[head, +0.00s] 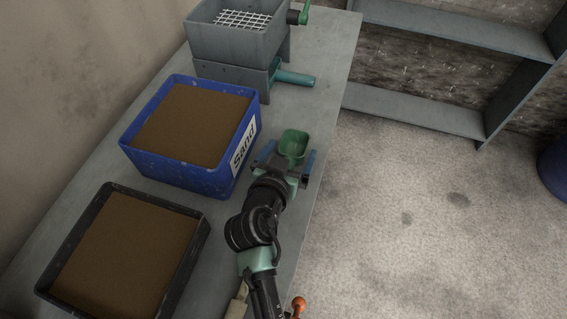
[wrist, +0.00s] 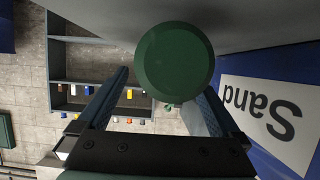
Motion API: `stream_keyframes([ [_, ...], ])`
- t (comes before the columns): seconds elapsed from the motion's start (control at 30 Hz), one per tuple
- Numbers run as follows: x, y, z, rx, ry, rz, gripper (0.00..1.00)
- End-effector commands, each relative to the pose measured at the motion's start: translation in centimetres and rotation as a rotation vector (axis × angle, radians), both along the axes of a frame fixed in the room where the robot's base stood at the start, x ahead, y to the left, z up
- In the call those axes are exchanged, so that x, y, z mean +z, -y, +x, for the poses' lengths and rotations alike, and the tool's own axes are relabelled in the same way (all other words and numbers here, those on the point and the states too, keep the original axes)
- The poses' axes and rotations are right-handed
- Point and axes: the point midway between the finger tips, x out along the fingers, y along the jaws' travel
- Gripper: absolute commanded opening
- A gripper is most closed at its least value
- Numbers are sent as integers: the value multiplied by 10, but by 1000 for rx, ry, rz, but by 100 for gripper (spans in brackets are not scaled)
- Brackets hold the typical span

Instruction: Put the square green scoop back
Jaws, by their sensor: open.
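A green scoop (head: 293,144) with a squarish pan is at the right side of the grey table, just right of the blue sand bin. My gripper (head: 288,158) is open, with one blue finger on each side of the scoop. In the wrist view, a round dark green end (wrist: 175,62), apparently of the scoop's handle, faces the camera between the spread fingers of my gripper (wrist: 166,82). The fingers look apart from it. I cannot tell whether the scoop touches the table.
The blue bin (head: 138,153) labelled Sand is close left of my gripper. A black sand tray (head: 196,238) stands nearer. A grey sieve box (head: 235,45) with a teal cylinder (head: 295,78) is at the back. The table (head: 332,62) ends close right; open floor and shelves lie beyond.

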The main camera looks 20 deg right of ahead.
Motion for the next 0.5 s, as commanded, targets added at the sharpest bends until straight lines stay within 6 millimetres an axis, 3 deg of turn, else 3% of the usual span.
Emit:
stream_keyframes([
  [0.5, 33, -44, -72, 4, 0, 2, 100],
])
